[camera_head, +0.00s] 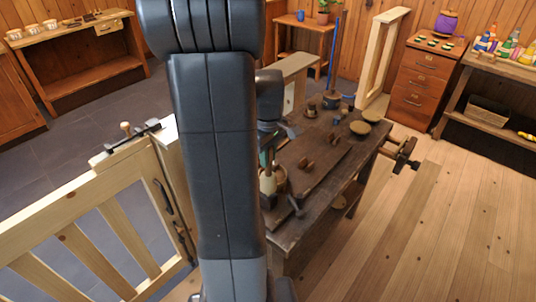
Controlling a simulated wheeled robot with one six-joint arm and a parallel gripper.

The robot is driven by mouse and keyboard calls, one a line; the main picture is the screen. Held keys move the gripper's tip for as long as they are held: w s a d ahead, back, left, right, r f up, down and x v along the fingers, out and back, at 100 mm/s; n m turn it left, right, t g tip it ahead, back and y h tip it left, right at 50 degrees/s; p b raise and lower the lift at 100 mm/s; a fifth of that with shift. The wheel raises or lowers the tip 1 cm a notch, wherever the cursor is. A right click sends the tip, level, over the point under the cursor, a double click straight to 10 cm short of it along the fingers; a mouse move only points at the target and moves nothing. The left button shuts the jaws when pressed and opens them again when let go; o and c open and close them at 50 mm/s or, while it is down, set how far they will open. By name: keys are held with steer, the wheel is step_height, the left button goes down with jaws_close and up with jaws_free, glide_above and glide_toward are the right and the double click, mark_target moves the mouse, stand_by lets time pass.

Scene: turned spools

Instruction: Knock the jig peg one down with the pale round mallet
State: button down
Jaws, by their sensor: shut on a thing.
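My gripper (272,132) shows only in part past the right side of my upright arm, above the near left part of the dark workbench (290,232). A green handle-like piece (265,158) and a pale rounded piece (268,182) show just below it. They look like the pale round mallet, held upright with its pale head down, but my arm hides their left side. Small brown turned pegs (306,164) stand on a dark board (330,160) on the bench, right of my gripper and apart from it. I cannot tell which is peg one.
Pale round discs (371,117) and a dark pot (331,99) stand at the bench's far end. A vise (403,155) juts from its right side. A wooden gate (95,215) stands at left. Plank floor (440,240) is clear at right.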

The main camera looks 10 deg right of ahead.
steer(key=shift+r, duration=0.1)
step_height(320, 180, up, 3)
steer(key=p, duration=0.3)
steer(key=shift+r, duration=0.1)
step_height(320, 180, down, 4)
steer(key=b, duration=0.3)
steer(key=shift+f, duration=0.2)
steer(key=shift+r, duration=0.15)
steer(key=shift+r+p, duration=1.35)
steer(key=shift+r, duration=0.2)
